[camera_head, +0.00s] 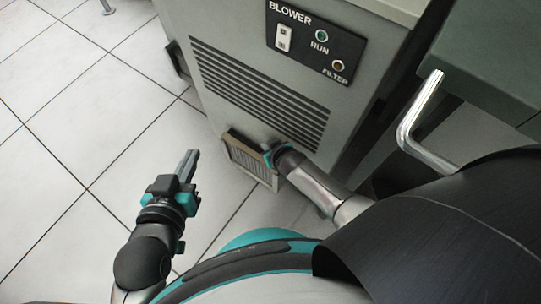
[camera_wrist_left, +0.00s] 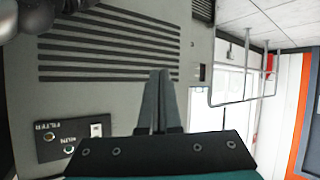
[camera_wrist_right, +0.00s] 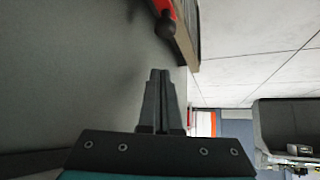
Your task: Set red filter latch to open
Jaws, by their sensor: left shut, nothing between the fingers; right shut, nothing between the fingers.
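The red filter latch (camera_wrist_right: 181,8) shows at the top of the right wrist view, as a red part with a dark round knob (camera_wrist_right: 166,25). It sits beside the brown edge of the filter frame (camera_wrist_right: 187,45). In the head view the filter frame (camera_head: 236,150) is low on the blower cabinet, and I cannot make out the latch there. My right gripper (camera_head: 268,155) is shut and empty, close to the frame's right side. In the right wrist view its fingertips (camera_wrist_right: 160,72) are apart from the knob. My left gripper (camera_head: 192,153) is shut and empty, left of the cabinet.
The cabinet front (camera_head: 215,45) has a slotted vent (camera_head: 262,95) and a BLOWER panel (camera_head: 315,42) with RUN and FILTER lamps above the filter. A green-grey bench (camera_head: 490,60) with a bent metal handle (camera_head: 415,120) stands at right.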

